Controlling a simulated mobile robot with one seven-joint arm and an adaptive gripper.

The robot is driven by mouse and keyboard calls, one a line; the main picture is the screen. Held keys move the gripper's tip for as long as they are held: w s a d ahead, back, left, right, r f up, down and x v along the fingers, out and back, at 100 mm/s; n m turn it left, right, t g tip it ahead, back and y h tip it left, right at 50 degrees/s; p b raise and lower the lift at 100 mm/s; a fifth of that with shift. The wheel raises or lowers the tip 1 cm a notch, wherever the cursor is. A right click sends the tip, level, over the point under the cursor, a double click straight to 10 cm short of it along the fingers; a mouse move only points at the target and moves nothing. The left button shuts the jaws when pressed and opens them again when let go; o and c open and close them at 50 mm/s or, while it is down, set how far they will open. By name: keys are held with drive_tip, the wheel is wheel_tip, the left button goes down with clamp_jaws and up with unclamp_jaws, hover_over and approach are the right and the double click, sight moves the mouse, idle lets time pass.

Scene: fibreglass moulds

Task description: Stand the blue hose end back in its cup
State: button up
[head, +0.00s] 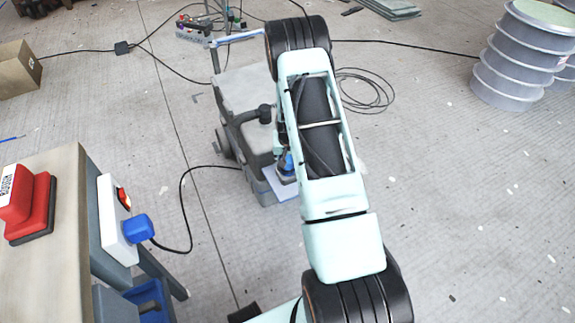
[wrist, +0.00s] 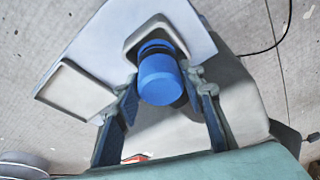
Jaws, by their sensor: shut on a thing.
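The blue hose end (wrist: 158,78) is between the two fingers of my gripper (wrist: 161,76), which is shut on it in the wrist view. Behind it is a square, round-cornered cup (wrist: 131,46) on a pale plate (wrist: 192,22). The hose end overlaps the cup's opening; I cannot tell whether it sits inside or is held just above it. In the head view, a bit of blue (head: 287,163) shows beside my arm, over the pale plate (head: 281,187) on a grey machine (head: 245,90). My arm hides most of the gripper there.
A second square recess (wrist: 75,91) lies left of the cup. A bench (head: 52,230) at the left bears a red block (head: 28,200) and a white switch box with a blue plug (head: 138,228). Black cables cross the floor. Ribbed drums (head: 515,65) stand at the right.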

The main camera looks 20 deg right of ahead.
drive_tip(key=shift+f, duration=0.8)
drive_tip(key=shift+f, duration=0.15)
drive_tip(key=o, duration=1)
drive_tip(key=shift+o, duration=0.2)
drive_tip(key=p+v, duration=0.2)
drive_tip(key=v, duration=1)
drive_tip(key=shift+a+r, duration=0.15)
drive_tip(key=shift+r, duration=0.05)
